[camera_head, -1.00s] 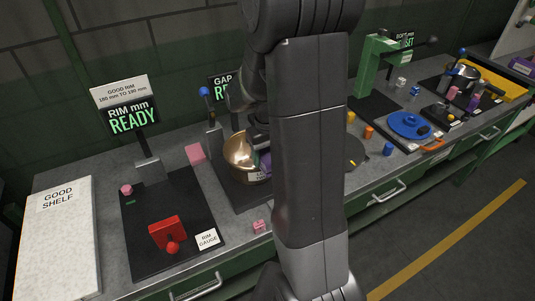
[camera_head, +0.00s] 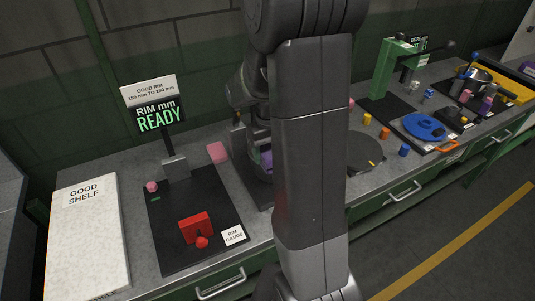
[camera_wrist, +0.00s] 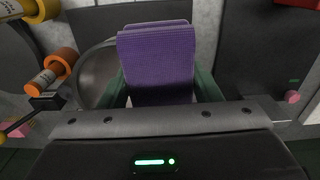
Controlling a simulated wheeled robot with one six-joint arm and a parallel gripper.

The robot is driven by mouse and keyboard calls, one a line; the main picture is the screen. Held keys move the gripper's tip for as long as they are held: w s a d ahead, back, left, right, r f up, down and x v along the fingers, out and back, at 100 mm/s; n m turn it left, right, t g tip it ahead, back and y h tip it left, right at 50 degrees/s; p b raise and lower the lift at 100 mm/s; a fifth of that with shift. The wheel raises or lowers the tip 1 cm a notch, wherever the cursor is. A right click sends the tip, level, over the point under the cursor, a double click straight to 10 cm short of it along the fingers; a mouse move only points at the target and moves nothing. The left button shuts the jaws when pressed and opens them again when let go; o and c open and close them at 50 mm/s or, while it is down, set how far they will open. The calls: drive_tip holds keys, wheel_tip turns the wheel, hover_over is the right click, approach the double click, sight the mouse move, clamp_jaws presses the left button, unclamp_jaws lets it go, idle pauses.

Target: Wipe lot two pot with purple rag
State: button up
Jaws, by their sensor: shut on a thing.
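My gripper (camera_wrist: 160,92) is shut on the purple rag (camera_wrist: 157,55), which is folded and stands up between green fingers in the wrist view. A bit of the rag (camera_head: 266,160) also shows in the head view, beside my arm over the middle of the bench. My arm hides most of that spot. A grey round thing with a rim (camera_wrist: 97,75) lies left of the rag in the wrist view. I cannot tell whether it is the pot. No pot marked as lot two can be made out now.
The rim gauge mat (camera_head: 180,240) with a red block (camera_head: 195,228) and the white good shelf (camera_head: 85,240) are on the left. A dark disc (camera_head: 358,155), several coloured pegs and a blue lid (camera_head: 425,127) are on the right. A pink block (camera_head: 217,152) lies behind.

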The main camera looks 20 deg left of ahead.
drive_tip(key=shift+d+r, duration=0.2)
drive_tip(key=shift+r, duration=0.45)
drive_tip(key=shift+a+r+p, duration=0.15)
drive_tip(key=shift+r+p, duration=0.55)
drive_tip(key=shift+p, duration=0.15)
drive_tip(key=shift+r+p, duration=1.05)
drive_tip(key=shift+r, duration=0.45)
drive_tip(key=shift+r+p, duration=0.65)
drive_tip(key=shift+r, duration=2.35)
